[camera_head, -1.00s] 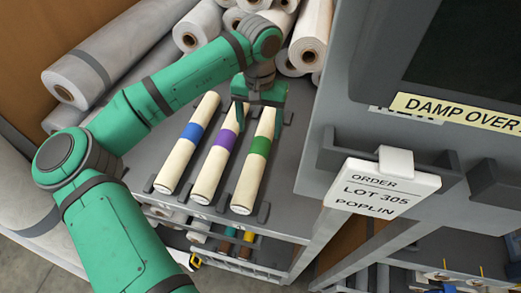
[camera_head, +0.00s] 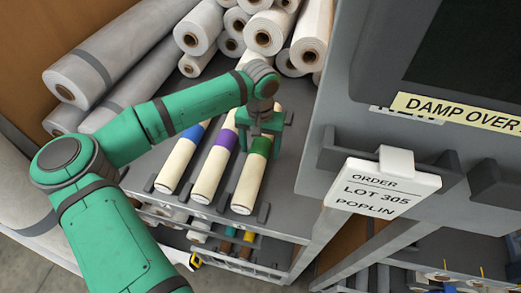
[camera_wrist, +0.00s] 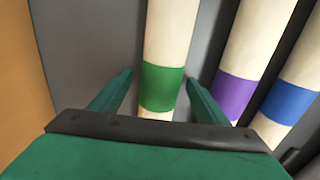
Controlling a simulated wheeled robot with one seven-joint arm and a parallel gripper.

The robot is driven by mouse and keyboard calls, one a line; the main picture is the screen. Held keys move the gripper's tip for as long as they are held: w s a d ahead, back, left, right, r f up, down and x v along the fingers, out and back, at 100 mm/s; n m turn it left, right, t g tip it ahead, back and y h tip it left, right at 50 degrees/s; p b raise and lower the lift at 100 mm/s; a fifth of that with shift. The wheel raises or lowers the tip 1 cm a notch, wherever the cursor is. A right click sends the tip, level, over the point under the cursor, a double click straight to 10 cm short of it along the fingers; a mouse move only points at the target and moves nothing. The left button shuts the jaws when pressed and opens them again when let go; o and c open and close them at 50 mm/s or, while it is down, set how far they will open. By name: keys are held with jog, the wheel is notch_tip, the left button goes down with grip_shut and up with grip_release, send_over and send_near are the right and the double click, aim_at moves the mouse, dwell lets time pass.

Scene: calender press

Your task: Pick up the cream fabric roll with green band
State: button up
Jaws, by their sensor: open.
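The cream fabric roll with green band (camera_head: 247,187) lies on the grey shelf as the rightmost of three cream rolls in the head view. Its green band (camera_wrist: 162,87) shows in the wrist view between my fingers. My gripper (camera_head: 262,150) is over the roll at about the green band. In the wrist view my gripper (camera_wrist: 160,92) is open, one finger on each side of the roll, with gaps to both. The roll's upper end is partly hidden by my gripper in the head view.
The purple-banded roll (camera_head: 210,174) and blue-banded roll (camera_head: 181,164) lie parallel to its left. In the wrist view the purple band (camera_wrist: 234,97) is close beside one finger. The grey machine (camera_head: 350,105) stands to the right. Large rolls (camera_head: 263,33) are stacked behind.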

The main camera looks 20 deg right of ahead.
jog(key=c, duration=1.5)
jog(key=shift+o, duration=0.2)
